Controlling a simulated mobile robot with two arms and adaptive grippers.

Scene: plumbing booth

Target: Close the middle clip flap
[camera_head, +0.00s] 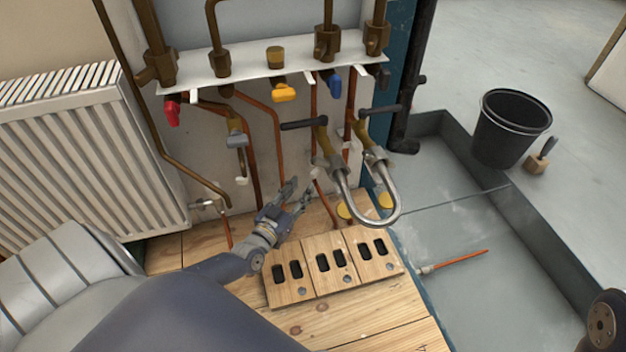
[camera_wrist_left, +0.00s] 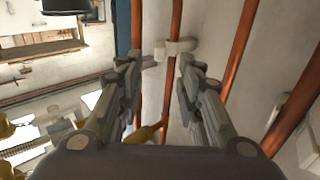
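My left gripper (camera_head: 298,191) is low in front of the pipe wall in the head view, its two fingers spread and empty. In the left wrist view the open fingers (camera_wrist_left: 158,68) point at a pale clip (camera_wrist_left: 182,46) beside a copper pipe (camera_wrist_left: 175,25). The clip lies just beyond and between the fingertips, apart from them. Its flap position is hard to tell. In the head view, small pale clips show on the pipes: a left one (camera_head: 241,181), one near the middle (camera_head: 317,172) and one to the right (camera_head: 345,148). My right gripper is out of view.
A bent metal hose (camera_head: 384,218) hangs right of my left gripper. Wooden blocks with slots (camera_head: 333,262) lie below it on the wooden floor. A white radiator (camera_head: 85,160) stands left. A black bucket (camera_head: 510,128) is at right.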

